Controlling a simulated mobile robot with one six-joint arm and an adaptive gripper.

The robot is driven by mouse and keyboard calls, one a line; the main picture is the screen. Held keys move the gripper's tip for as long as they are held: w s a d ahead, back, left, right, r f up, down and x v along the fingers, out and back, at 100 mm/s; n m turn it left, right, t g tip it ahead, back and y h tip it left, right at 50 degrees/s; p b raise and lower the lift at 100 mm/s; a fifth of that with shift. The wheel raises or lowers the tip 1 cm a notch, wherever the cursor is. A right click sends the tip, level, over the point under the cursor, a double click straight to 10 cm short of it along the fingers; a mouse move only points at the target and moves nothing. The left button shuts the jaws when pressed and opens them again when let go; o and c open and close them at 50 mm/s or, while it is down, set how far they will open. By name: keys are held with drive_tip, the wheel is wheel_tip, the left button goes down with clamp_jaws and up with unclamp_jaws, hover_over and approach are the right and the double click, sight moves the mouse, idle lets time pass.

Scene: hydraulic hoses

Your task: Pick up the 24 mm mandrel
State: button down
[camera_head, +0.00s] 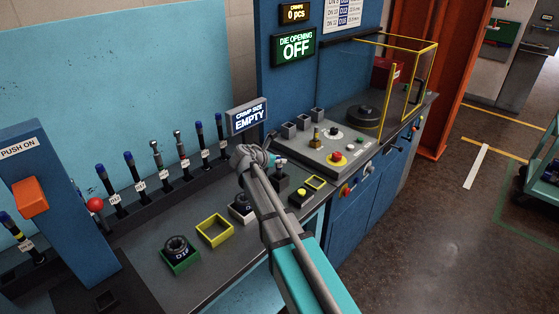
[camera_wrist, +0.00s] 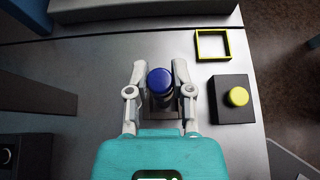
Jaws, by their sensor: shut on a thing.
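A mandrel with a blue cap (camera_wrist: 159,82) stands between my gripper's fingers in the wrist view. My gripper (camera_wrist: 159,70) is shut on it, one finger on each side. In the head view my gripper (camera_head: 270,160) is above the bench, at a dark block (camera_head: 281,183). The arm hides most of the held mandrel there. I cannot read a size on it, nor tell whether its lower end touches the block. Several other mandrels, such as a blue-capped one (camera_head: 132,168), stand upright in a rack at the back of the bench.
A yellow square frame (camera_wrist: 213,44) and a black box with a yellow button (camera_wrist: 237,97) lie right of my gripper. A crimp-size display (camera_head: 248,116) reads EMPTY behind it. A green-based die (camera_head: 179,254) and another yellow frame (camera_head: 214,231) are on the bench left of my arm.

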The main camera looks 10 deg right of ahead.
drive_tip(key=shift+r+p, duration=3.85)
drive_tip(key=shift+r, duration=0.35)
